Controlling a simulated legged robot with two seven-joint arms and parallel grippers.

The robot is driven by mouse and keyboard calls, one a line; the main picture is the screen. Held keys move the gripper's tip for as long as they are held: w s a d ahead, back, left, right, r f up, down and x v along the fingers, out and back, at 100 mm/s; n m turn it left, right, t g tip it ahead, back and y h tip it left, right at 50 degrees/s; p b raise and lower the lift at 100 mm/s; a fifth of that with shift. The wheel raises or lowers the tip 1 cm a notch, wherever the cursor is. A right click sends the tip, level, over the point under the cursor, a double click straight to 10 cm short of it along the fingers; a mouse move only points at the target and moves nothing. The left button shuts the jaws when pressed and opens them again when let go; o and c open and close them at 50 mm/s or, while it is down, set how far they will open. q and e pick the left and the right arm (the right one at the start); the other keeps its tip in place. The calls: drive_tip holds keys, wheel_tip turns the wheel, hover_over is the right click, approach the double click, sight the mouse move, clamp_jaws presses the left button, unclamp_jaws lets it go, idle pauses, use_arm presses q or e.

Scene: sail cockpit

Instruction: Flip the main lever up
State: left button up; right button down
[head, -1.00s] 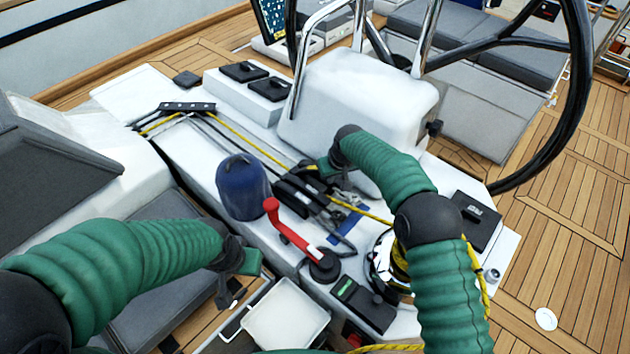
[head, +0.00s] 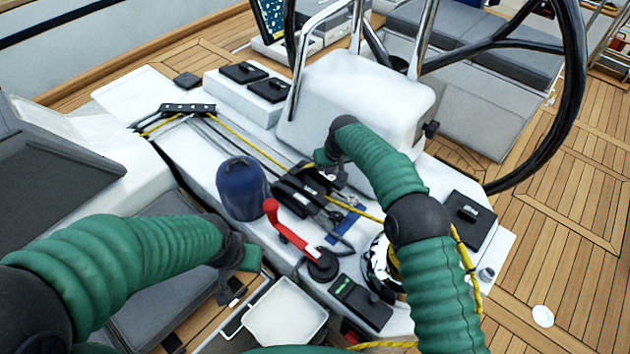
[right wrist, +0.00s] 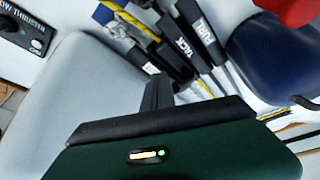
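A bank of black rope-clutch levers (head: 298,190) sits on the white console, between the blue rounded cover and the steering pedestal. The right wrist view shows several of these black levers (right wrist: 182,48) close up, with white lettering; I cannot surely read which is main. My right gripper (head: 333,170) is just above the far right end of the bank, partly hidden by its own wrist. In the right wrist view its dark fingers (right wrist: 158,94) point toward the levers; contact and opening are unclear. My left gripper (head: 228,290) hangs low at the left, away from the levers.
A blue rounded cover (head: 243,188) and a red-handled lever (head: 288,232) stand beside the bank. The white pedestal (head: 357,100) rises behind it, with the black steering wheel (head: 577,100) at right. A winch (head: 378,262) is near my right forearm. A yellow rope (head: 238,136) crosses the console.

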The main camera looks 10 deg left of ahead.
drive_tip(key=shift+w+a+r, duration=0.1)
drive_tip(key=shift+a, duration=0.15)
drive_tip(key=shift+w+a+r+p, duration=0.45)
drive_tip(key=shift+a+r+p, duration=0.2)
drive_tip(key=shift+a+p, duration=0.15)
drive_tip(key=s+d+r+p, duration=0.2)
drive_tip(key=d+r+p, duration=0.1)
drive_tip(key=r, duration=0.3)
drive_tip(key=shift+s+d+p, duration=0.15)
drive_tip(key=shift+d+p, duration=0.1)
drive_tip(key=shift+p, duration=0.35)
idle(0.3)
